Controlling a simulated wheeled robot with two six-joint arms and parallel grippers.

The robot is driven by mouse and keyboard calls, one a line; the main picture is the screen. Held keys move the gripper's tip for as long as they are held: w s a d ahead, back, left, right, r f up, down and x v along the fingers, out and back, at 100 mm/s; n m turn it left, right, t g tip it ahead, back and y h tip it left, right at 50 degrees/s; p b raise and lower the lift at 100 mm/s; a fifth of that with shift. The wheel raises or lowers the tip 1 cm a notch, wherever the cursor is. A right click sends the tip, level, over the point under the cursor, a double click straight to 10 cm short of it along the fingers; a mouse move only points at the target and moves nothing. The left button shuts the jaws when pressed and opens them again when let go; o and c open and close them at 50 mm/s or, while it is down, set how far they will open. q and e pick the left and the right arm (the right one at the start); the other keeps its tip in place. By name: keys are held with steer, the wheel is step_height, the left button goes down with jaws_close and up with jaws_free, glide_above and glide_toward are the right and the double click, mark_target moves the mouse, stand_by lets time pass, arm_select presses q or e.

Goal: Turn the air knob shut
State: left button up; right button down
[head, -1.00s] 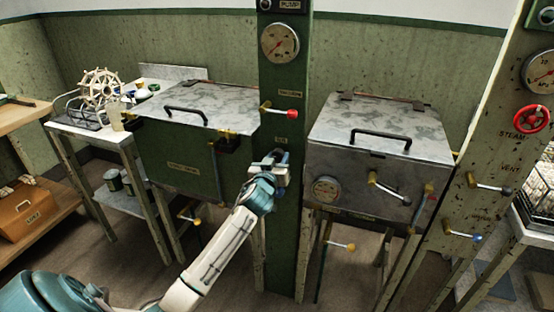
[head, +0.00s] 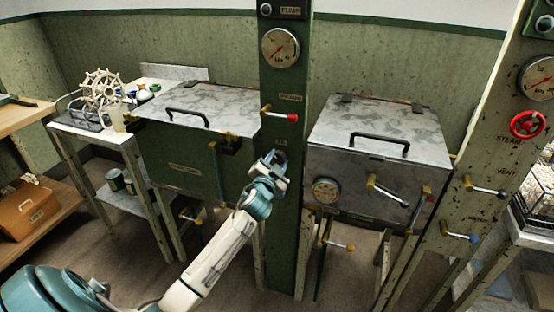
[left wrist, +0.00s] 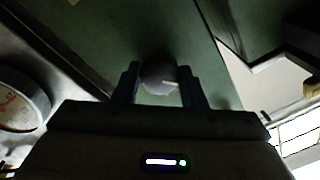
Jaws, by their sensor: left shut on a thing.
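The air knob (left wrist: 158,74) is a round grey knob with a pale mark, on the green column (head: 284,215). In the left wrist view it sits between the two fingers of my left gripper (left wrist: 160,84), which is shut on it. In the head view my left gripper (head: 275,160) is at the column just below a small label, and it hides the knob. The gripper looks tilted. My right gripper is in neither view.
A red-tipped lever (head: 280,115) sticks out above my gripper, below a pressure gauge (head: 281,47). Lidded basins stand on the left (head: 195,112) and right (head: 400,135) of the column. A red steam wheel (head: 527,124) is on the right column.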

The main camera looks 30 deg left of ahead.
arm_select(q)
steer(key=m+p, duration=0.2)
steer(key=m, duration=0.5)
steer(key=shift+h+p, duration=0.3)
steer(key=shift+p, duration=0.05)
steer(key=shift+a+m+t+p, duration=0.1)
steer(key=shift+m+t+p, duration=0.25)
steer(key=shift+m, duration=0.55)
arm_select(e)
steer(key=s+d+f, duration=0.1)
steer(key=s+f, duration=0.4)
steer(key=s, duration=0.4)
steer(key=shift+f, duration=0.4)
arm_select(q)
steer(key=o, duration=1)
steer(key=shift+s, duration=0.15)
steer(key=shift+s+f, duration=0.15)
steer(key=shift+s, duration=0.15)
steer(key=shift+r+b+v, duration=0.2)
steer(key=shift+b+v, duration=1)
steer(key=shift+v, duration=3.75)
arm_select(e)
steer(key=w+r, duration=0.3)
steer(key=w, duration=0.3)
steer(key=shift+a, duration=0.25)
